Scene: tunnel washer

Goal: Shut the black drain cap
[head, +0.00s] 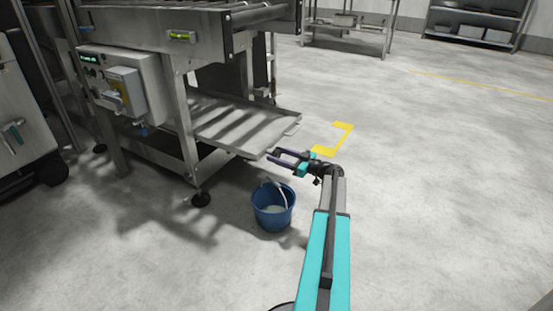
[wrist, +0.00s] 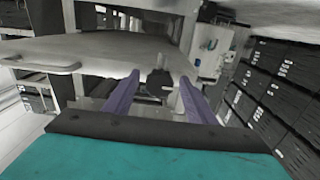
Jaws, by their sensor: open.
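A small black piece, apparently the drain cap (wrist: 159,86), shows in the wrist view at the edge of the metal tray (wrist: 100,47), between my two purple fingers. Whether it is open or shut, I cannot tell. My gripper (wrist: 159,76) is open, with one finger on each side of the black piece; contact is not clear. In the head view my gripper (head: 271,155) is at the front corner of the sloping tray (head: 240,127). The cap cannot be made out there.
A blue bucket (head: 272,216) with a raised handle stands on the floor below the tray corner. The machine's control box (head: 125,85) and a leg foot (head: 201,199) are to the left. Open floor with a yellow corner mark (head: 343,138) lies to the right.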

